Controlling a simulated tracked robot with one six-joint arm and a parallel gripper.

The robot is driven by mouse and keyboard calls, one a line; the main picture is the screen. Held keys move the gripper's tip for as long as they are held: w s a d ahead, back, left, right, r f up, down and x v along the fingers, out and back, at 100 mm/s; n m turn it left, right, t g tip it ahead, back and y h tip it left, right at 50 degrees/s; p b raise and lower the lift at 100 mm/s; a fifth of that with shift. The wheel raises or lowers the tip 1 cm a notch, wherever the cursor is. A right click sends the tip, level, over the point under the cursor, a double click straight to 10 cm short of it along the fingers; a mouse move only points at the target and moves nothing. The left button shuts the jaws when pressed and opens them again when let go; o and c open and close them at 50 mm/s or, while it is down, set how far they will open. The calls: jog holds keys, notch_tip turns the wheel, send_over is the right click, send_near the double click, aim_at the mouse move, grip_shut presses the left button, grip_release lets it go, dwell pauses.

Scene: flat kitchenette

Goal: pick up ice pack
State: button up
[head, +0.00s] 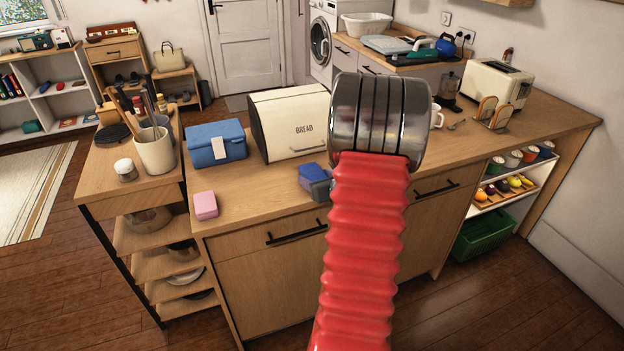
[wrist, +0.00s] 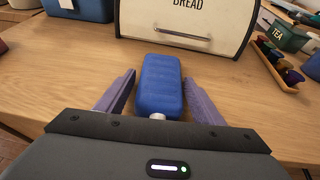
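The ice pack, a blue block with a small pale cap (wrist: 160,85), lies on the wooden counter in front of the bread box in the wrist view. Its blue top also shows in the head view (head: 311,172), just left of my arm. My gripper (wrist: 159,78) is low at the counter, with one purple-grey finger on each side of the pack. The fingers look open, with narrow gaps beside the pack. The pack's near end reaches toward the gripper body. In the head view my arm hides most of the gripper.
The cream bread box (head: 290,125) stands close behind the pack. A blue lidded box (head: 215,146) and a pink block (head: 205,205) are to the left. A toaster (head: 495,83) stands at the right. The wrist view shows a tea tin (wrist: 286,35) and a tray of pods (wrist: 278,62).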

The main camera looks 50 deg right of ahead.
aim_at(317, 176)
jog(key=c, duration=1.2)
jog(key=shift+r, duration=5.05)
